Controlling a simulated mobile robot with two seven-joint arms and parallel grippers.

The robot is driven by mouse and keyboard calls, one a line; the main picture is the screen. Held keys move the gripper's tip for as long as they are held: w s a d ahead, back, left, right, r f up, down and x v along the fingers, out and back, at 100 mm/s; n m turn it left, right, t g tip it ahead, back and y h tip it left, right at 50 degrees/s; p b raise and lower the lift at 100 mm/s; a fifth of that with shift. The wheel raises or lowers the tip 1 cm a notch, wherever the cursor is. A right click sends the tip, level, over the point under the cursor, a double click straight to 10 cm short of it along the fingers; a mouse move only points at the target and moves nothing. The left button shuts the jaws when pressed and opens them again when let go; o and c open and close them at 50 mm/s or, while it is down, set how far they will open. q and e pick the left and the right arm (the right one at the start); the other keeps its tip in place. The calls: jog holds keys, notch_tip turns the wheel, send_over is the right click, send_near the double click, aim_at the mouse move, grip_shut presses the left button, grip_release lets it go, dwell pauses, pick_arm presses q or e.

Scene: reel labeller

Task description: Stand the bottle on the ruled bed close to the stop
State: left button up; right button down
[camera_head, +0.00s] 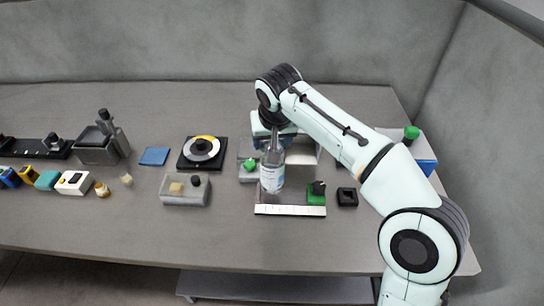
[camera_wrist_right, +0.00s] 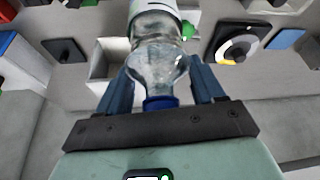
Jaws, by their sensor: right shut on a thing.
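My right gripper (camera_head: 271,137) is shut on the clear bottle (camera_head: 271,175), which has a white label. In the right wrist view the gripper's two blue fingers (camera_wrist_right: 162,85) are on either side of the bottle (camera_wrist_right: 158,65), near its blue cap. The bottle looks about upright in the head view. It is over the left part of the ruled bed (camera_head: 290,210), whose white marked strip faces the front. The green stop (camera_head: 316,194) with a black knob is at the bed's right end, apart from the bottle. Whether the bottle's base touches the bed cannot be told. My left gripper is not in view.
A black square holder (camera_head: 347,197) stands right of the bed. A clear box (camera_head: 185,191) is to the left, with a black dial unit (camera_head: 202,152) behind it. The table front is clear.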

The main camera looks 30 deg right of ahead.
jog(key=shift+f+b, duration=0.65)
jog(key=shift+f, duration=1.5)
jog(key=shift+f, duration=0.15)
jog(key=shift+c, duration=0.7)
grip_release()
jog(key=shift+r, duration=0.3)
jog(key=p+v, duration=0.2)
jog(key=v, duration=0.9)
jog(key=shift+r+p, duration=0.3)
jog(key=shift+s, duration=0.15)
